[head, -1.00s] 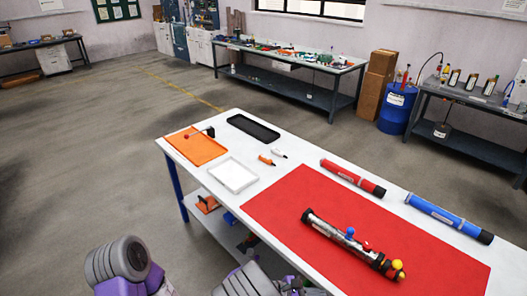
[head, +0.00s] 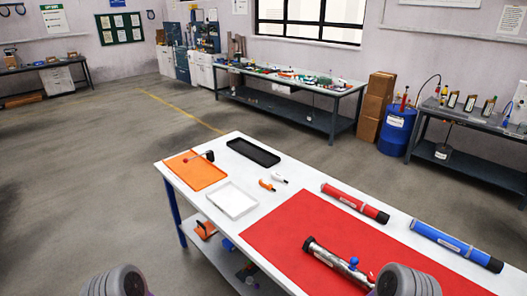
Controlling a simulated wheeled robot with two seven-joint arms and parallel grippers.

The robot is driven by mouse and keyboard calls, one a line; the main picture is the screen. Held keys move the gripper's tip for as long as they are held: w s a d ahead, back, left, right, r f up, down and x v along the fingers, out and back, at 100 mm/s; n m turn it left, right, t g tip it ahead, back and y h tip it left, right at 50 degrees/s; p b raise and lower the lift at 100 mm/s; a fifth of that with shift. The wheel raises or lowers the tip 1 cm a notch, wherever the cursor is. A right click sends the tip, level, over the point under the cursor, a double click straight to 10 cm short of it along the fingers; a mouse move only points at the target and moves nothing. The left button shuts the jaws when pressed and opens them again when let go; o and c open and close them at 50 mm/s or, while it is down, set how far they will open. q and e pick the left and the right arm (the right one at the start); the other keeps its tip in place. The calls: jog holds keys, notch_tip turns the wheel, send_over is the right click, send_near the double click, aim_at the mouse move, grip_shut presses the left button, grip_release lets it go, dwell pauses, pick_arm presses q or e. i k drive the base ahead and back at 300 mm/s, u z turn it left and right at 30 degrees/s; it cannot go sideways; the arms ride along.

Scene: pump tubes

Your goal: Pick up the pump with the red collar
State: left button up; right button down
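A silver tube-shaped pump (head: 328,256) with a black end and a blue knob lies on the red mat (head: 290,232). Its right end is hidden behind a grey rounded part of my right arm. A red tube (head: 352,201) with a black end lies behind the mat. A blue tube (head: 452,243) with a black end lies to its right. I cannot make out for certain a red collar on any of them now. Only grey ribbed parts of my arms show along the bottom edge; neither gripper is in view.
The white table (head: 222,160) also holds an orange tray (head: 200,175) with a dark tool, a black tray (head: 253,153), a white tray (head: 231,201) and two small tools (head: 273,181). Other benches and a blue drum (head: 396,130) stand at the back.

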aim_at(357, 277)
jog(key=u, duration=1.65)
jog(key=i, duration=1.45)
jog(key=z, duration=3.7)
